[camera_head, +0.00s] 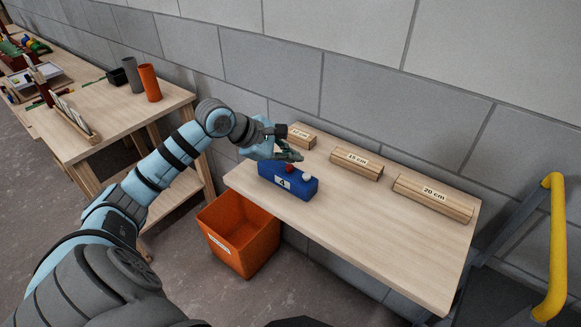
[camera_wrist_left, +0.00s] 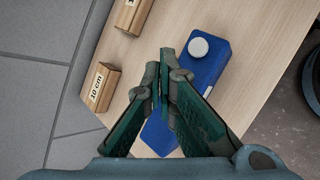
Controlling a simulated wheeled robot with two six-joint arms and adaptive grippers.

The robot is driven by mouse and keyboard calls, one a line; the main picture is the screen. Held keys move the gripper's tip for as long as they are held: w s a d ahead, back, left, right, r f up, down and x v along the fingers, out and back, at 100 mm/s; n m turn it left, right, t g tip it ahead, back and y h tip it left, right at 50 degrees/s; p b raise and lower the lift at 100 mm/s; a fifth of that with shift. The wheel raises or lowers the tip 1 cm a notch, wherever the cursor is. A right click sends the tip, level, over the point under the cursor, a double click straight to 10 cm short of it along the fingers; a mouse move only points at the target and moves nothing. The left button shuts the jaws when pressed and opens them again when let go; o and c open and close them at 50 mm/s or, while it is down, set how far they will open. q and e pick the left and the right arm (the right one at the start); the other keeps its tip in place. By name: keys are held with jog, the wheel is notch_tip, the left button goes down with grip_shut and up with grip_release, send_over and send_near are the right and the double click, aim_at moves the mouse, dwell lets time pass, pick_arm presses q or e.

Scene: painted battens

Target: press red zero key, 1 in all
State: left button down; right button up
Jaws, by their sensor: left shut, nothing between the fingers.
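A blue counter box (camera_head: 288,181) with a panel reading 4 stands on the wooden table. A red key (camera_head: 290,168) and a white knob (camera_head: 306,177) sit on its top. My left gripper (camera_head: 298,157) is shut and empty, just above and behind the box near the red key. In the left wrist view, the gripper's fingertips (camera_wrist_left: 163,68) lie over the blue box (camera_wrist_left: 208,66). The white knob (camera_wrist_left: 198,47) shows there beyond the tips, and the red key is hidden. I cannot tell whether the fingertips touch the box. My right gripper is not in view.
Wooden battens labelled 10 cm (camera_head: 301,136), 15 cm (camera_head: 356,163) and 20 cm (camera_head: 433,198) lie along the wall side of the table (camera_head: 370,225). An orange bin (camera_head: 239,235) stands on the floor below. A yellow rail (camera_head: 555,245) is at the right.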

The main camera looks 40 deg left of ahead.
aim_at(290, 169)
pick_arm(q)
jog(key=shift+f, duration=0.1)
dwell(0.8)
jog(key=shift+f+b, duration=0.35)
jog(key=shift+b, duration=0.25)
jog(key=shift+f+b, duration=0.5)
jog(key=shift+b, duration=0.05)
dwell(0.5)
jog(key=shift+r, duration=0.1)
jog(key=shift+r+p, duration=0.6)
jog(key=shift+r, duration=0.25)
notch_tip(290, 169, up, 5)
jog(key=p, duration=0.3)
dwell(0.8)
